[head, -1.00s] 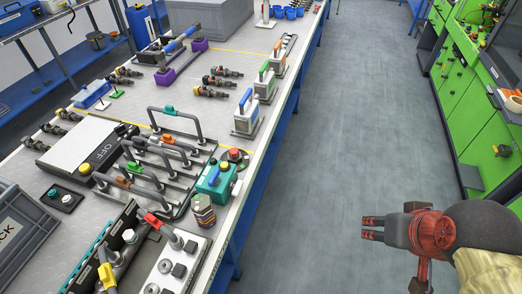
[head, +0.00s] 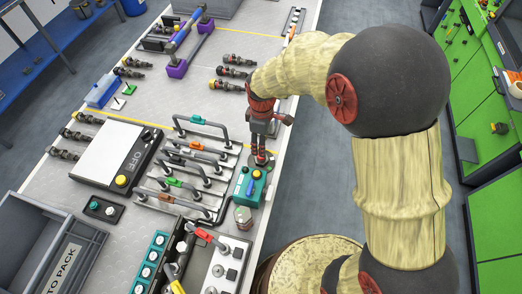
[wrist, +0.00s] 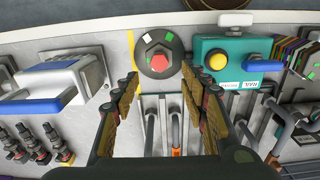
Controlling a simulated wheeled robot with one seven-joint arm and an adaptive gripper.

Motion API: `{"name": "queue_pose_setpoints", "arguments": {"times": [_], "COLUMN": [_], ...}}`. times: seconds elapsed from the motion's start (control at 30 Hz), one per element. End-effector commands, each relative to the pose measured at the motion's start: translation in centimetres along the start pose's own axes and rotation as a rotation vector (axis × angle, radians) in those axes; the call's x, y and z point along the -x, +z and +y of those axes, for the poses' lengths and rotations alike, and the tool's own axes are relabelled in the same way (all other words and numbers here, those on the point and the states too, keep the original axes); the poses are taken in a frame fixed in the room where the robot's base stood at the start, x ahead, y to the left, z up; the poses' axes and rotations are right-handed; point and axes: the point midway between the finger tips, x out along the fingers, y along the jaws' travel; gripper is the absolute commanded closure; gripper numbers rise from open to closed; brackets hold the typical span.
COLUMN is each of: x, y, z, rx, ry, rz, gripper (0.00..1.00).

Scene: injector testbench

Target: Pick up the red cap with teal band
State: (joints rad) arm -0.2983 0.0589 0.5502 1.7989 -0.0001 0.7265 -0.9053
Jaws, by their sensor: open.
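A red cap (wrist: 159,62) sits in the middle of a dark round base with small green and white patches, seen from above in the wrist view. I cannot make out a clear teal band on it. My gripper (wrist: 158,82) is open and empty, pointing down, with one fingertip to each side of the cap in the picture. It does not hold the cap. In the head view my gripper (head: 262,155) is over the bench's right edge, beside the teal box (head: 249,187), and it mostly hides the cap there.
The teal box with a yellow button (wrist: 217,61) stands close right of the cap in the wrist view. A white and blue device (wrist: 62,82) is close on the left. Metal bar handles (wrist: 164,128) stand below. A small jar (head: 243,217) stands near the bench edge.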

Motion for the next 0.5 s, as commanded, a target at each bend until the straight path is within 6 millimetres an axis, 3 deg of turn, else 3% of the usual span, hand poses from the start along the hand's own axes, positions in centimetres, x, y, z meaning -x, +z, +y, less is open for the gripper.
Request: {"name": "queue_pose_setpoints", "arguments": {"times": [0.5], "x": [-4.9], "y": [-0.2], "z": [0.0], "rx": [0.020], "ry": [-0.008], "rz": [-0.006], "gripper": [0.56]}}
